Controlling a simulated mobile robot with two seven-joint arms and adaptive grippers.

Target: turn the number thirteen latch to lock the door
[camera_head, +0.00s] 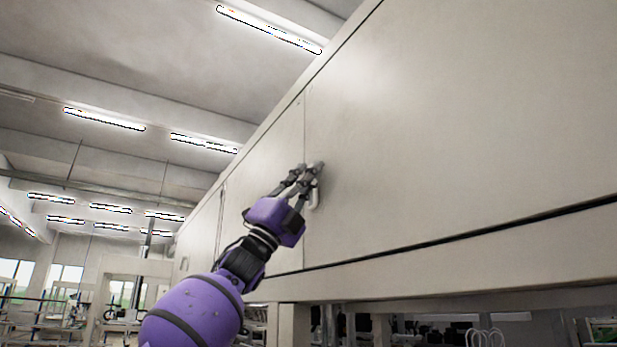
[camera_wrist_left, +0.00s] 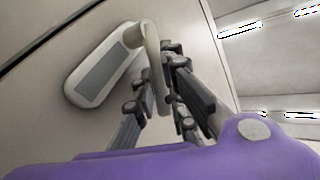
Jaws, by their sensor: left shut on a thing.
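The latch (camera_wrist_left: 153,60) is a pale lever handle on a rounded backplate with a grey inset panel (camera_wrist_left: 100,78). It is mounted on the flat light door (camera_head: 440,120). In the head view the latch (camera_head: 315,196) shows beside my left gripper, partly hidden by it. My left gripper (camera_head: 308,172) reaches up to the door face and is shut on the latch handle. In the left wrist view the fingers (camera_wrist_left: 170,95) stand on both sides of the lever. No number is readable on the latch. My right gripper is not in view.
The door is one of several large panels along a long cabinet wall, with a seam (camera_head: 304,135) near my gripper. A dark gap runs along the bottom edge above a beam (camera_head: 450,265). Open hall space with benches (camera_head: 45,312) lies at the left.

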